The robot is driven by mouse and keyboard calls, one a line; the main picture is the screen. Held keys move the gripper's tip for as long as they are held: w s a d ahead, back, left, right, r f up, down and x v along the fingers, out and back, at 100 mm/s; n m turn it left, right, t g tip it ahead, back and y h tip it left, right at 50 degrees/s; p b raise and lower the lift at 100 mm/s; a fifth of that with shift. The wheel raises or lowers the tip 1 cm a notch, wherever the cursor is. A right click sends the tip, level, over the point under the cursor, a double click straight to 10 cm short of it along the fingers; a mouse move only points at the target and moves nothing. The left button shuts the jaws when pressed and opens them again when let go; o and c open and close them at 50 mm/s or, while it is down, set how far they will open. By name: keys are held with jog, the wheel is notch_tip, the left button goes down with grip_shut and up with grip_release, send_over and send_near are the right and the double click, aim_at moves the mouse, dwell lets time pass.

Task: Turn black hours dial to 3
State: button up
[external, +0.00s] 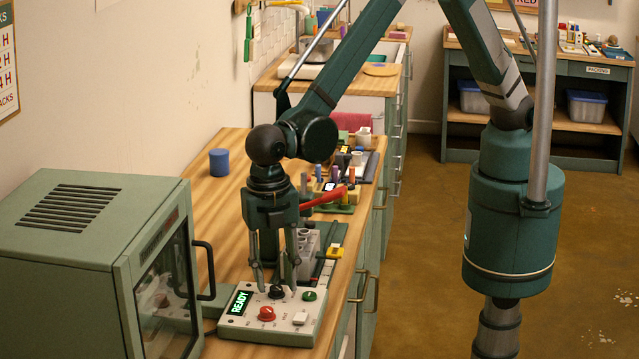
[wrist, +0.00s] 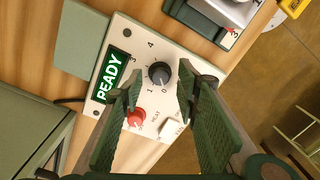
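In the external view the dial (external: 277,292) shows between my fingertips. My gripper (external: 277,289) points down over the panel, open. In the wrist view my gripper (wrist: 160,76) has one finger on each side of the dial, with gaps; I cannot tell how far above the panel the tips are.
A red knob (external: 267,314), a white button (external: 300,318) and a green knob (external: 309,296) are close by on the panel. A lit READY display (external: 240,302) is at its left. A green oven (external: 100,260) with a door handle stands left.

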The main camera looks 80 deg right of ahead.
jog(key=shift+f, duration=0.55)
jog(key=shift+c, duration=0.4)
jog(key=c, duration=0.8)
